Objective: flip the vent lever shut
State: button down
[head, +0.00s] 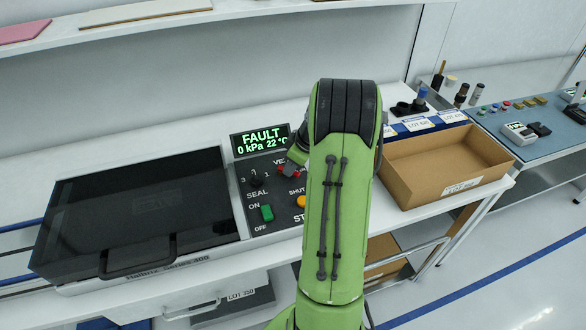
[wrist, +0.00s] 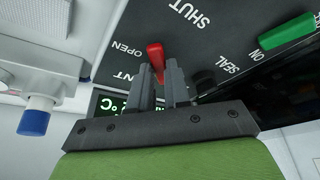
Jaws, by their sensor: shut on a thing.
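The vent lever, a small red handle (wrist: 155,52), sits on the dark control panel (wrist: 225,45) between the printed words OPEN and SHUT, nearer OPEN in the wrist view. My gripper (wrist: 160,77) is shut on it, with a grey finger on either side. In the head view a bit of red (head: 282,171) shows beside the gripper, and my green arm hides much of the panel's right part. The display (head: 262,140) reads FAULT, 0 kPa, 22 °C in green.
A dark-lidded chamber (head: 135,210) with a front handle stands left of the panel. A green switch (head: 267,213), a black SEAL knob (head: 257,181) and an orange button (head: 301,201) are close by. A cardboard box (head: 440,165) stands to the right.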

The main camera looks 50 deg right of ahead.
jog(key=m, duration=0.1)
jog(key=a+m+h+b, duration=0.1)
jog(key=m, duration=0.1)
jog(key=m+b, duration=0.1)
jog(key=shift+a+m+h, duration=0.25)
jog(key=shift+m+h, duration=0.05)
jog(key=shift+h, duration=0.1)
jog(key=shift+w+a+m+h+b, duration=0.1)
jog(key=shift+a+m+h+b, duration=0.25)
jog(key=shift+m, duration=0.7)
jog(key=shift+w+a+m+h+b, duration=0.1)
jog(key=shift+a+m+h+b, duration=0.25)
jog(key=shift+m, duration=0.7)
jog(key=shift+d, duration=0.1)
jog(key=c, duration=1.1)
grip_release()
jog(key=shift+r, duration=0.1)
jog(key=p+v, duration=0.1)
jog(key=v, duration=0.6)
jog(key=p+v, duration=0.2)
jog(key=v, duration=0.6)
jog(key=shift+w+a+r, duration=0.1)
jog(key=shift+a+r, duration=0.15)
jog(key=shift+r, duration=0.1)
